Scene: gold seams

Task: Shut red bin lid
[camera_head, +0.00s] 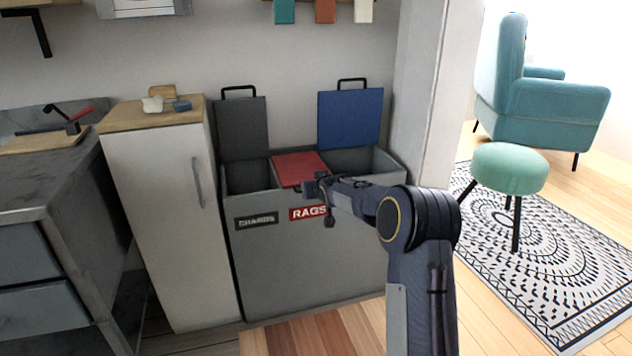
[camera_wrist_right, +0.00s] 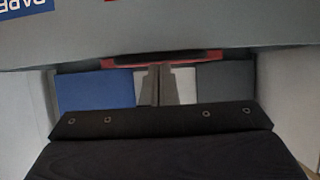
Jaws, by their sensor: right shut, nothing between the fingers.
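The red lid (camera_head: 300,167) lies over the middle compartment of the grey bin (camera_head: 310,270), about level with the rim; I cannot tell whether it is fully seated. The RAGS label (camera_head: 308,212) is below it. My right gripper (camera_head: 322,184) is shut and empty at the lid's front edge, hiding part of it. The shut fingertips (camera_wrist_right: 158,66) overlap this strip; contact is unclear. My left gripper is out of view.
The dark grey lid (camera_head: 241,128) on the left and the blue lid (camera_head: 350,118) on the right stand open against the wall. A white cabinet (camera_head: 160,210) adjoins the bin's left side. A white pillar (camera_head: 430,95) stands at right. A green stool (camera_head: 510,168) stands farther right.

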